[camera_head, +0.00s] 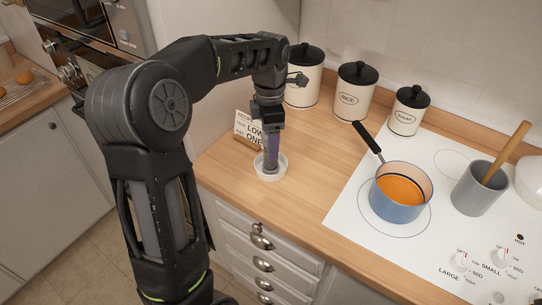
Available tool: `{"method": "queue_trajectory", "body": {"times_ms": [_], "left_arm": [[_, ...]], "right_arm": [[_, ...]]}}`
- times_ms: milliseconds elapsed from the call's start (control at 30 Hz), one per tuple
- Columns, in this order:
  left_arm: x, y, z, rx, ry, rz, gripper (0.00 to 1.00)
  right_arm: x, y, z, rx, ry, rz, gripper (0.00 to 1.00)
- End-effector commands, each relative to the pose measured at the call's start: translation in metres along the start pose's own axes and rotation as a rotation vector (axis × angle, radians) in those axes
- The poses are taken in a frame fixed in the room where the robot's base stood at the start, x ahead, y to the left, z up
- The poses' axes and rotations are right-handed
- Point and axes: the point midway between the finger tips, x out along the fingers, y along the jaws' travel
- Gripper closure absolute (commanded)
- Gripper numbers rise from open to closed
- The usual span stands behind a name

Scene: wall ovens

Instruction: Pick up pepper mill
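My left arm reaches in from the left, and its gripper (271,168) points straight down over the wooden counter. The fingertips are at a small round white dish (282,176), inside or just over its rim. A narrow purple-grey strip shows along the fingers; I cannot tell whether it is part of the gripper or a thing between the fingers. I cannot make out a pepper mill; if it is at the gripper, the fingers hide it. Whether the fingers are open or shut does not show. My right gripper is out of view.
A recipe card (248,130) stands just behind the gripper. Several white canisters with black lids (355,92) line the wall. A blue pot (398,204) of orange soup and a grey utensil pot (477,192) stand on the white cooktop (345,215). Wooden counter (315,150) right of the dish is clear.

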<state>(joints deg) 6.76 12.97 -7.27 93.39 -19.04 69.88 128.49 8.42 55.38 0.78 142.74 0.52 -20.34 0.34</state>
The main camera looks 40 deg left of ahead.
Motion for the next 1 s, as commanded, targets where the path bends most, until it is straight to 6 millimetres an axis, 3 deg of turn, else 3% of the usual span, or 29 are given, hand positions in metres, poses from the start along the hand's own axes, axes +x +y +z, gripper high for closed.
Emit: {"method": "queue_trajectory", "body": {"times_ms": [333,667,1000], "left_arm": [[0.006,0.0,-0.002,-0.001,0.001,-0.002,0.33],[0.049,0.001,-0.004,0.0,0.001,-0.002,0.33],[0.052,0.002,-0.003,0.0,-0.001,0.001,0.33]], "right_arm": [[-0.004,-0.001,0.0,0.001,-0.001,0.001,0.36],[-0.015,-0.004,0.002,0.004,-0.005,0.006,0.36],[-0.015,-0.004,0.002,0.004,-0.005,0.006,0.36]]}}
